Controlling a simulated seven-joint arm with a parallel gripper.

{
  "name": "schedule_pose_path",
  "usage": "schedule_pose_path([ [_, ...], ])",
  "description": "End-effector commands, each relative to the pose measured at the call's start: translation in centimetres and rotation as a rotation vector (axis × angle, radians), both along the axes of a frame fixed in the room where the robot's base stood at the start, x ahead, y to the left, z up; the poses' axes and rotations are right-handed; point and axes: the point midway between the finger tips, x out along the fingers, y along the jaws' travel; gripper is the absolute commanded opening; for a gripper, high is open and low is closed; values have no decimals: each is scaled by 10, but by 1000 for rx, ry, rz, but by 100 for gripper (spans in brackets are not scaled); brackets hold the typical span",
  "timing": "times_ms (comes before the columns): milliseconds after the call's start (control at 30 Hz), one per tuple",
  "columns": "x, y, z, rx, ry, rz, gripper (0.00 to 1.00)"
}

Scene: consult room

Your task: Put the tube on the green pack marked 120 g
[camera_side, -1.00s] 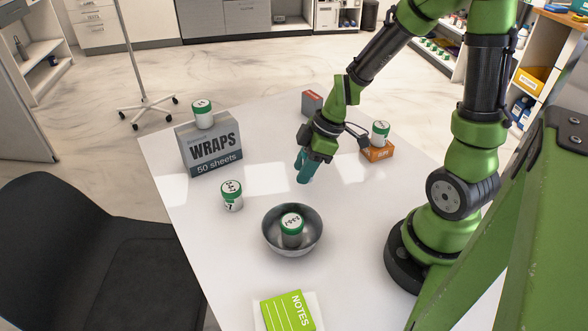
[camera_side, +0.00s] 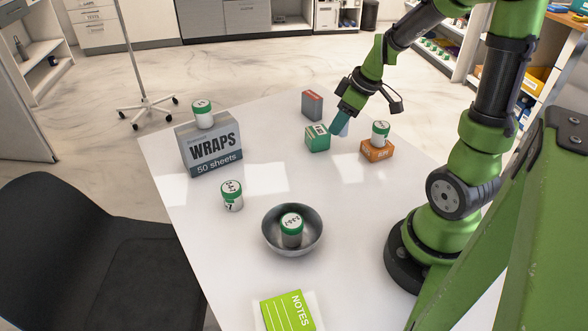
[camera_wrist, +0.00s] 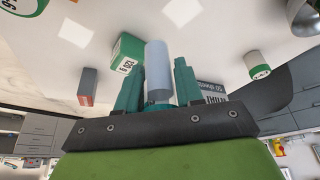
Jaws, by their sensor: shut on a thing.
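The green pack (camera_side: 317,144) stands on the white table, left of my gripper in the side view. It also shows in the wrist view (camera_wrist: 127,50), with a white label that seems to read 120 g. My gripper (camera_side: 338,124) has teal fingers, shut on the pale blue-grey tube (camera_wrist: 158,72), which sticks out past the fingertips in the wrist view (camera_wrist: 157,90). In the side view the fingers hide most of the tube (camera_side: 344,130). The tube is beside the pack in both views; I cannot tell its exact height above the table.
An orange pack (camera_side: 377,153) carries a green-lidded jar (camera_side: 380,132) to the right. A grey-red box (camera_side: 312,105) stands behind. The WRAPS box (camera_side: 212,149) with a jar, another jar (camera_side: 232,197), a metal bowl (camera_side: 268,238) holding a jar, and green notes (camera_side: 287,313) lie left and front.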

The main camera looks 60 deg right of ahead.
Motion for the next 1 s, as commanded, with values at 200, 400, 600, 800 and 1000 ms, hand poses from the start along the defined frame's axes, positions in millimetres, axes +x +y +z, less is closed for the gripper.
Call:
schedule_pose_path([
  [200, 53, -27, -7, 1, 2, 2, 7],
  [400, 84, -43, -10, 1, 1, 2, 7],
  [600, 99, -50, -11, 0, 1, 2, 7],
  [800, 97, -50, -42, 2, 3, 1, 7],
  [1000, 97, -49, -46, 0, 0, 3, 7],
])
